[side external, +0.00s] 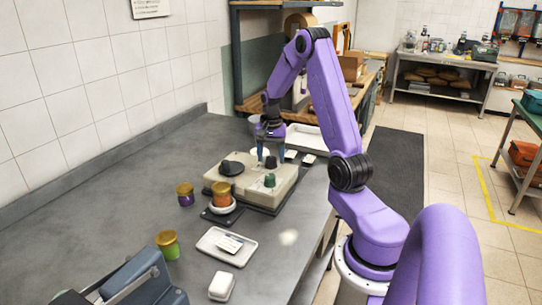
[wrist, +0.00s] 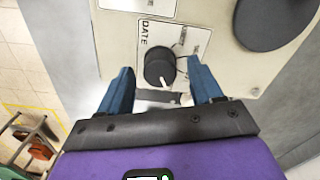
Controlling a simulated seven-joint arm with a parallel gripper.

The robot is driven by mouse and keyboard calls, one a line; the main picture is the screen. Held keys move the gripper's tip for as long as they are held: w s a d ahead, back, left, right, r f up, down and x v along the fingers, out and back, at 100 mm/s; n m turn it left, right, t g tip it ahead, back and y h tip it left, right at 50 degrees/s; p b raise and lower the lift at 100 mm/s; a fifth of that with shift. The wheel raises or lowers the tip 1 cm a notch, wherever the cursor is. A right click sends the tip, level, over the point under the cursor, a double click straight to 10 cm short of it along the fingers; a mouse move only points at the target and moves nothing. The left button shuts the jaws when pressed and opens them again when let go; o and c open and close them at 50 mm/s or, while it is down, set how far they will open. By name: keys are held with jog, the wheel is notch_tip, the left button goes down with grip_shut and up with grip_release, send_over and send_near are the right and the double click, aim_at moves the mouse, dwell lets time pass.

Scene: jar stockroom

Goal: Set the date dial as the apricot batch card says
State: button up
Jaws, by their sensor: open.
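The date dial (wrist: 158,68) is a dark round knob with a white pointer, beside the printed word DATE on a white label plate. Its pointer is toward the bottom of the wrist view; the small markings are too blurred to read. My gripper (wrist: 160,66) is open, with one blue finger on each side of the dial and gaps between. In the side view my gripper (side external: 269,156) points down over the cream machine (side external: 291,186). A white card (side external: 230,243) lies in a pale tray in front; its writing is too small to read.
A large black knob (side external: 231,168) and a green knob (side external: 270,180) are also on the machine. A purple jar (side external: 185,195) and a green-yellow jar (side external: 167,246) stand nearby. A grey device is at the front left.

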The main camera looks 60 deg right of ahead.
jog(key=shift+f, duration=0.15)
jog(key=c, duration=1.1)
jog(key=shift+o, duration=0.2)
jog(key=shift+n, duration=0.4)
jog(key=n, duration=0.2)
jog(key=shift+n, duration=2.5)
jog(key=o, duration=1.1)
jog(key=shift+c, duration=0.2)
